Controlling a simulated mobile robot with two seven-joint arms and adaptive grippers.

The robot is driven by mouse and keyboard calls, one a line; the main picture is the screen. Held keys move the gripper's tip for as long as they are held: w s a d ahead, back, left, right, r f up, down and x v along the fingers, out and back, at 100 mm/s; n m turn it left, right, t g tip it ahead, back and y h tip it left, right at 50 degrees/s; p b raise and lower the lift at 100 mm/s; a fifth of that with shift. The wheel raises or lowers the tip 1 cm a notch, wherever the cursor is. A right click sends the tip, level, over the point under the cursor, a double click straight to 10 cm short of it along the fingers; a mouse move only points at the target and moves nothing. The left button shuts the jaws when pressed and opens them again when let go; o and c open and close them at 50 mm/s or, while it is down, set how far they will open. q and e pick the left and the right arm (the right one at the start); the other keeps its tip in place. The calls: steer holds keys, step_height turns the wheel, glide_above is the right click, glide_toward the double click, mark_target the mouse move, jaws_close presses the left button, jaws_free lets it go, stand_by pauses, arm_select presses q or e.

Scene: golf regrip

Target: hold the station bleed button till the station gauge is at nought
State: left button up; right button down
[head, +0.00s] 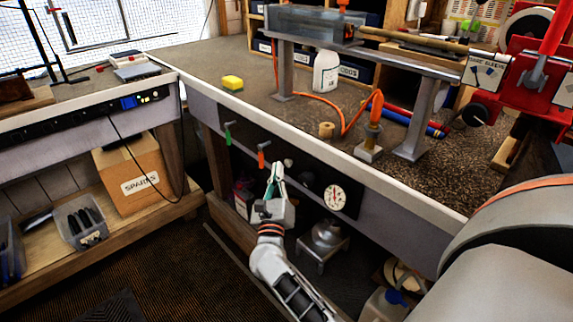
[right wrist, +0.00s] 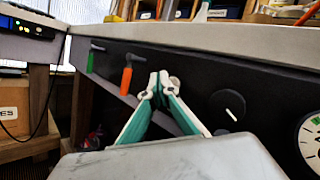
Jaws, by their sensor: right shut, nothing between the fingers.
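The station gauge (head: 335,197) is a round white dial on the dark panel under the bench's front edge. Its needle is too small to read; the dial is cut off at the right edge of the right wrist view (right wrist: 311,142). A small pale round button (head: 288,162) sits on the panel left of the gauge; it shows partly behind my fingertips in the right wrist view (right wrist: 175,83). My right gripper (head: 277,167) is shut and empty, its green-and-white fingers pointing at the panel beside this button. I cannot tell whether they touch it. My left gripper is out of view.
A green lever (head: 228,132) and an orange lever (head: 262,153) hang on the panel left of the button. A dark knob (right wrist: 227,105) lies between button and gauge. The bench edge (head: 330,142) overhangs above. A metal pot (head: 326,235) stands below.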

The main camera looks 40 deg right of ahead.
stand_by(0.8)
steer(key=shift+d, duration=0.15)
steer(key=shift+d, duration=0.3)
stand_by(0.3)
steer(key=shift+d, duration=0.5)
stand_by(0.5)
stand_by(0.8)
stand_by(0.8)
